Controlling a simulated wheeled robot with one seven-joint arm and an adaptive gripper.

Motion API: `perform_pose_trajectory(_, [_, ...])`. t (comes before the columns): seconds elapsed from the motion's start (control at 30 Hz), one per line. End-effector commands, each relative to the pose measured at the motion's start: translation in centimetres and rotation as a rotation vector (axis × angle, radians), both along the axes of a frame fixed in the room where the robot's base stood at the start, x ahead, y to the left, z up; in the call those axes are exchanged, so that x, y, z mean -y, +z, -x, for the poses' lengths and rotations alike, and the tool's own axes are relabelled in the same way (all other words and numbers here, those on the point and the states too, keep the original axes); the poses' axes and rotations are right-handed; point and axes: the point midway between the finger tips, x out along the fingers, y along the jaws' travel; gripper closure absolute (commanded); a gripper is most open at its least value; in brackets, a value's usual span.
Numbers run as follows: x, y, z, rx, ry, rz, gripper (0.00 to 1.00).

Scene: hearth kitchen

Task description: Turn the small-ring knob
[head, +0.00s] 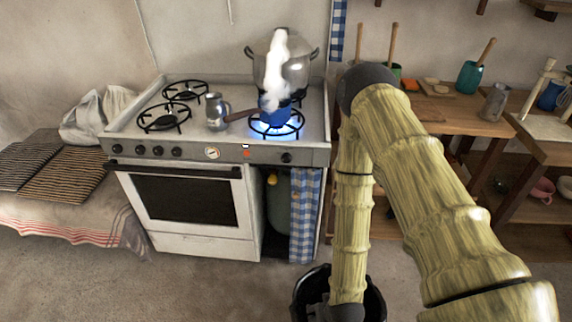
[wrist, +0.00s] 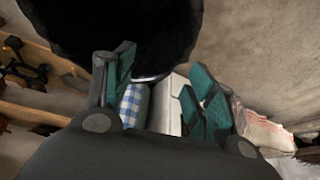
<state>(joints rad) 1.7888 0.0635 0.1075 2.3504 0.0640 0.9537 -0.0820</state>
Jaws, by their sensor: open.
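The white stove (head: 195,205) stands left of centre in the head view. Its front panel has several dark knobs (head: 158,151) at the left and a single dark knob (head: 286,158) at the right. I cannot tell by any marking which is the small-ring knob. The front right burner (head: 276,124) burns with a blue flame under a small blue pot (head: 275,112), which steams. My gripper (wrist: 160,88) is open and empty in the wrist view, its green-padded fingers spread. It hangs low, away from the knobs; its fingers are not clear in the head view.
A large steel pot (head: 292,70) stands at the back right of the stove, and a metal jug (head: 216,111) near its middle. A checked curtain (head: 305,205) hangs beside the oven. A wooden table (head: 455,122) with utensils stands right.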

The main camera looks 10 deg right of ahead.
Motion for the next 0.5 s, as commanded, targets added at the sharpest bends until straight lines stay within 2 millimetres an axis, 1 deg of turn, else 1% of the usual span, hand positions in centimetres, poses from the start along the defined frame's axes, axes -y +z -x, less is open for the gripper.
perform_pose_trajectory(0.03, [-1.2, 0.4, -4.3, 0.116, -0.008, -0.007, 0.44])
perform_pose_trajectory(0.07, [-1.9, 1.0, -6.5, 0.183, -0.013, -0.008, 0.44])
perform_pose_trajectory(0.1, [-2.7, 1.9, -9.5, 0.270, -0.021, -0.007, 0.44])
perform_pose_trajectory(0.17, [-3.7, 3.7, -13.8, 0.401, -0.039, -0.004, 0.44])
perform_pose_trajectory(0.2, [-4.3, 5.2, -16.4, 0.487, -0.054, 0.003, 0.44])
perform_pose_trajectory(0.27, [-5.1, 7.6, -20.2, 0.613, -0.081, 0.014, 0.44])
perform_pose_trajectory(0.3, [-5.5, 9.4, -22.5, 0.695, -0.103, 0.024, 0.44])
perform_pose_trajectory(0.37, [-6.0, 12.2, -25.4, 0.809, -0.138, 0.041, 0.44])
perform_pose_trajectory(0.4, [-6.2, 14.0, -27.1, 0.878, -0.162, 0.055, 0.44])
perform_pose_trajectory(0.5, [-6.4, 18.1, -30.2, 1.019, -0.221, 0.087, 0.44])
